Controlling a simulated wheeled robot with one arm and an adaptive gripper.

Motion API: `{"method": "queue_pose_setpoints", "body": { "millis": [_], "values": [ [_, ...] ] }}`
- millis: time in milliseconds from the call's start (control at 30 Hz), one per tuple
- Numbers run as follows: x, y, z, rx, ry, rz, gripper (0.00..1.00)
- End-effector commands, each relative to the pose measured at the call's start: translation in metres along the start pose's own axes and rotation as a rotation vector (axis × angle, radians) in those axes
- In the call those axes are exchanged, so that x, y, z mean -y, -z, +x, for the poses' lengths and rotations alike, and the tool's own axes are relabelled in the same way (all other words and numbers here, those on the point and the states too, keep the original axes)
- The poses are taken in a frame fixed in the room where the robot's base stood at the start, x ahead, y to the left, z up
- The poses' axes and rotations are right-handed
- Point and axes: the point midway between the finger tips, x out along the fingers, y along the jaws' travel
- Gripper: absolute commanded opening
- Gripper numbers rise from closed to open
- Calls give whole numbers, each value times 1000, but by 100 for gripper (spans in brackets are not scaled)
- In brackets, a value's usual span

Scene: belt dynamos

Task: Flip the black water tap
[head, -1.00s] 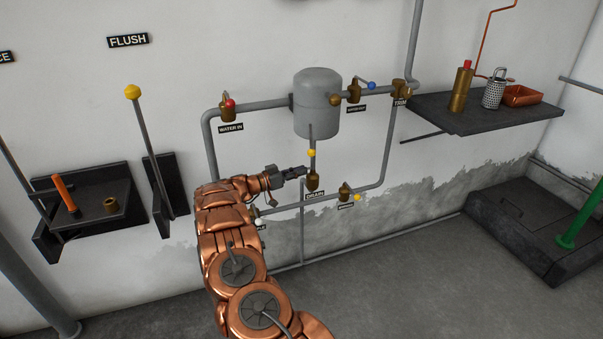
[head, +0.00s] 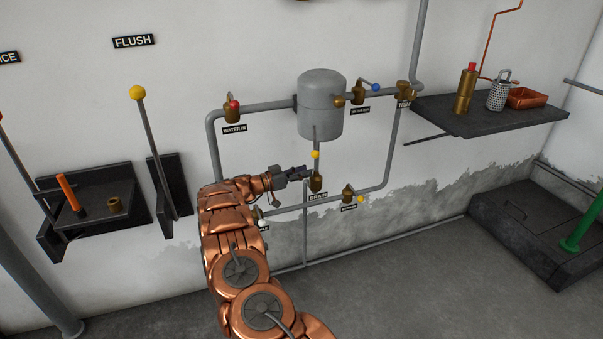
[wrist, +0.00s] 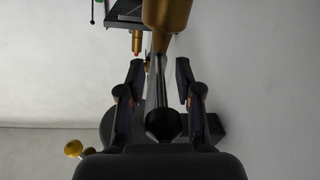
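In the wrist view a black round knob (wrist: 163,124) sits on a grey lever that runs up to a brass valve body (wrist: 168,15). My gripper (wrist: 160,70) is open, with one finger on each side of the lever and clear gaps to both. The knob lies between the fingers, near the palm. In the head view my gripper (head: 309,173) is beside the brass valve (head: 316,183) above the DRAIN label. The black knob cannot be made out there.
The grey tank (head: 321,105) and its pipes are close to my gripper. Other taps have a red knob (head: 234,105), a blue knob (head: 376,87), yellow knobs (head: 315,154) and a white knob (head: 261,223). A dark shelf (head: 440,112) stands out from the wall at right.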

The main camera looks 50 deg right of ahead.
Motion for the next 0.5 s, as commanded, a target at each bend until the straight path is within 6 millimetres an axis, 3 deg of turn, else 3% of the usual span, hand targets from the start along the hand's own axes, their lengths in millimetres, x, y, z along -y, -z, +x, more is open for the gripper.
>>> {"method": "queue_pose_setpoints", "body": {
  "millis": [233, 500],
  "values": [
    [1, -1, -13, 1, 2, -1, 34],
    [1, 0, -62, -1, 3, 0, 34]
  ]
}}
